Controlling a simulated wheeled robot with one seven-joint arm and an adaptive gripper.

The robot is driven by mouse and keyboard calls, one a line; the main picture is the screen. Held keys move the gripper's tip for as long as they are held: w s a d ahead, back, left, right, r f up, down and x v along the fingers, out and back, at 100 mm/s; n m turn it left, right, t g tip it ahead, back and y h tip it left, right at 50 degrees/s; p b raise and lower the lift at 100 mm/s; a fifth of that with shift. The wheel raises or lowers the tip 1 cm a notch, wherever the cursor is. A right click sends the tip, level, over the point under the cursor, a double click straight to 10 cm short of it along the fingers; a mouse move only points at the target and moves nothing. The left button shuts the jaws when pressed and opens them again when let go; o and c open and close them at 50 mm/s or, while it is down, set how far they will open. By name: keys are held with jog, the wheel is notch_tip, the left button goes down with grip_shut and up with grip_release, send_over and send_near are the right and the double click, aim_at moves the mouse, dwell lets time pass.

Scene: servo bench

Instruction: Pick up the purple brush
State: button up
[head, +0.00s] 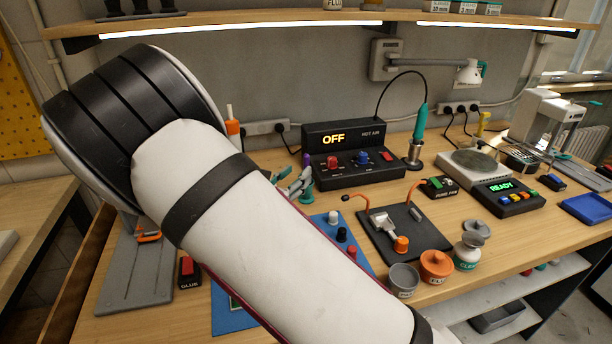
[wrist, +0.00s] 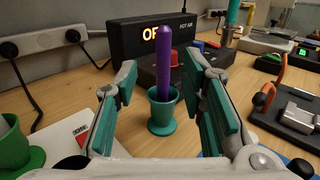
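The purple brush (wrist: 164,62) stands upright in a small green cup (wrist: 162,117) in the wrist view. My gripper (wrist: 162,84) is open, with one finger to the left and one to the right of the brush and cup; neither visibly touches them. In the head view a bit of purple (head: 306,159) shows beside my gripper (head: 297,184), and my arm hides much of that area.
The hot air station (head: 345,153) reading OFF stands right behind the cup. Another green cup (wrist: 12,142) is at the left of the wrist view. A blue mat (head: 330,221), a dark pad (head: 390,232) and several pots lie to the right.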

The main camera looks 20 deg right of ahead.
aim_at(305, 167)
jog(key=shift+x, duration=2.75)
jog(key=shift+s+d, duration=0.15)
jog(key=shift+c, duration=0.2)
grip_shut()
